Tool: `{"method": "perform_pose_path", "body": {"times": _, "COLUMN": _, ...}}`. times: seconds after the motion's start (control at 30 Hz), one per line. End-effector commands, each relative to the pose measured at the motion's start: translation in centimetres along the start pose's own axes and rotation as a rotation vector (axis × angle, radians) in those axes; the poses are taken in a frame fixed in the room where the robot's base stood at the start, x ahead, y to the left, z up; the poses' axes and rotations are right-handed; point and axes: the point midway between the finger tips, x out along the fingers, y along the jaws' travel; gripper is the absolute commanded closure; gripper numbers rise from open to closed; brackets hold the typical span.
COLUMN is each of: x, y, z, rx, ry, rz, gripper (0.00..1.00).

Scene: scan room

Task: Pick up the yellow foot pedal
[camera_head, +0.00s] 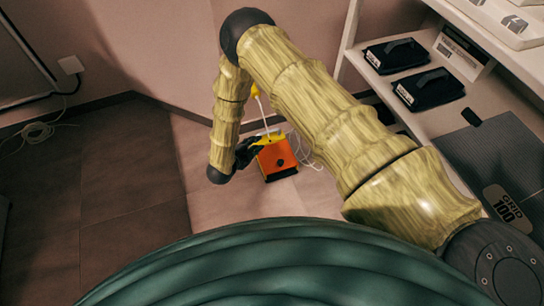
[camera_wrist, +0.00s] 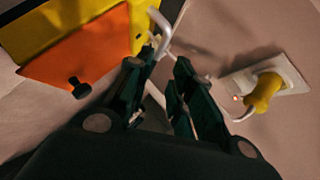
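The yellow foot pedal (camera_head: 283,162), with an orange front and a black knob, stands on the floor near the wall in the head view. In the wrist view the pedal (camera_wrist: 85,45) fills the upper left, with a pale cable (camera_wrist: 160,35) at its right edge. My gripper (camera_head: 252,147) is just left of the pedal in the head view, partly hidden by my arm. In the wrist view my gripper's fingers (camera_wrist: 166,62) are apart, with the left fingertip close to the pedal's corner and cable. The pedal is not between the fingers; part of the pale cable shows between them.
A yellow plug (camera_wrist: 264,92) sits in a white wall plate (camera_wrist: 293,75) to the right. Pale cable (camera_head: 304,150) lies on the floor by the pedal. A shelf (camera_head: 405,65) with black cases stands at the right.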

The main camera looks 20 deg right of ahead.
Motion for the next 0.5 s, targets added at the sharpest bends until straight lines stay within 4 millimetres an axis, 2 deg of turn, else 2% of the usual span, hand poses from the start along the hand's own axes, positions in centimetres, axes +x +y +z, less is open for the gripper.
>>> {"method": "perform_pose_path", "body": {"times": 0.23, "x": 1.4, "y": 0.2, "z": 0.4, "rx": 0.023, "ry": 0.014, "rz": -0.003, "gripper": 0.77}}
{"method": "perform_pose_path", "body": {"times": 0.5, "x": 5.0, "y": 0.3, "z": 0.4, "rx": 0.023, "ry": 0.014, "rz": -0.003, "gripper": 0.77}}
